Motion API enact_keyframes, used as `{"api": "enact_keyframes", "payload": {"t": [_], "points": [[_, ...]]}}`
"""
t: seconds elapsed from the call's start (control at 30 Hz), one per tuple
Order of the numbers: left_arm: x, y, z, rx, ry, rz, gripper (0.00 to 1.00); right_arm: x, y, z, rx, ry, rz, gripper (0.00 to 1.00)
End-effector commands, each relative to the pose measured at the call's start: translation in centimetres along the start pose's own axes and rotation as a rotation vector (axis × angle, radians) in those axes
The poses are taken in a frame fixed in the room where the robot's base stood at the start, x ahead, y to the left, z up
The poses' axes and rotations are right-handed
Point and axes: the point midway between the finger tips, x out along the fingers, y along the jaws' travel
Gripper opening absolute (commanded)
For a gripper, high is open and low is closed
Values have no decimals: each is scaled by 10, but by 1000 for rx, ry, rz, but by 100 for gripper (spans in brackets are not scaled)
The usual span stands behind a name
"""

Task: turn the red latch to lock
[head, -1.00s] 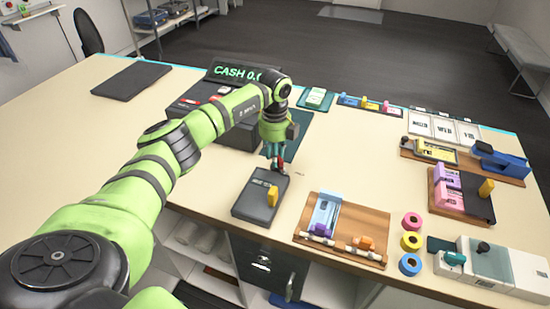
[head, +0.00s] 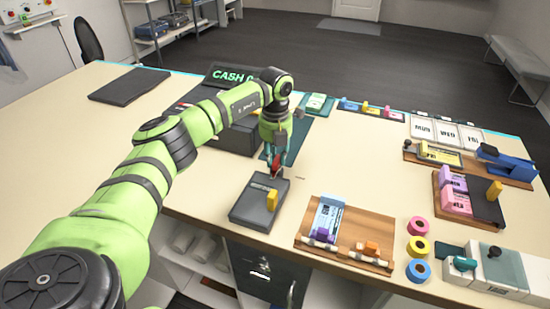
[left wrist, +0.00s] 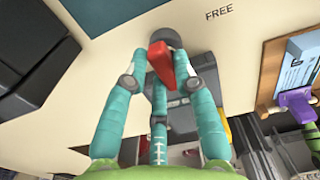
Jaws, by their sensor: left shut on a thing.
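In the left wrist view the red latch (left wrist: 159,62) stands between the teal fingers, over a dark round base. My left gripper (head: 276,163) reaches down from above and is shut on the latch; it also shows in the left wrist view (left wrist: 163,60). The fingers partly hide the latch in the head view. The word FREE (left wrist: 219,11) is printed on the table beside the latch. My right gripper is not in view.
The cash register (head: 235,133) is behind my left arm. A wooden board (head: 345,235) with a blue card lies to the right. Tape rolls (head: 418,247) are farther right.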

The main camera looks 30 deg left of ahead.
Motion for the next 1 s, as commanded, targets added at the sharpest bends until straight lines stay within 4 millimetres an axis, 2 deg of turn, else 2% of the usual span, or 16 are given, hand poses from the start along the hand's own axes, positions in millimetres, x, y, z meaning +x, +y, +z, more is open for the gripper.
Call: {"api": "enact_keyframes", "payload": {"t": [0.3,0.73,0.77,0.8,1.0], "points": [[1,0,1,79,-2,1,0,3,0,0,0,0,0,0],[0,0,1,88,-2,1,0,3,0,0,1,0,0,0],[0,0,1,88,-2,0,35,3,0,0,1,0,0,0],[0,0,1,88,-2,0,51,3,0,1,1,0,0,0],[0,-1,1,87,-1,0,52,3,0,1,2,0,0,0]]}}
